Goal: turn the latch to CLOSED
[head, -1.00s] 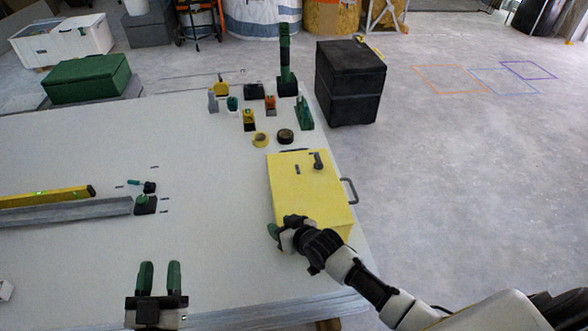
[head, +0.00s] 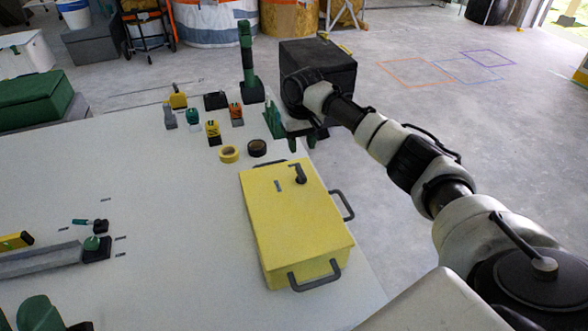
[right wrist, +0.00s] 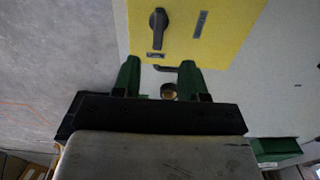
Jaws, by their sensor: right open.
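The latch (head: 300,173) is a small black handle on the lid of a yellow box (head: 290,222). In the right wrist view the latch (right wrist: 158,30) points down the picture, toward a small mark on the lid's near edge. A second mark (right wrist: 200,24) lies to its right; I cannot read either. My right gripper (head: 301,138) is beyond the box's far edge, apart from the latch. The right wrist view shows its green fingers (right wrist: 160,72) spread and empty. My left gripper (head: 22,314) is cut off at the bottom left, its green fingers apart.
Yellow tape (head: 229,154), dark tape (head: 257,148) and several small tools stand beyond the box.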

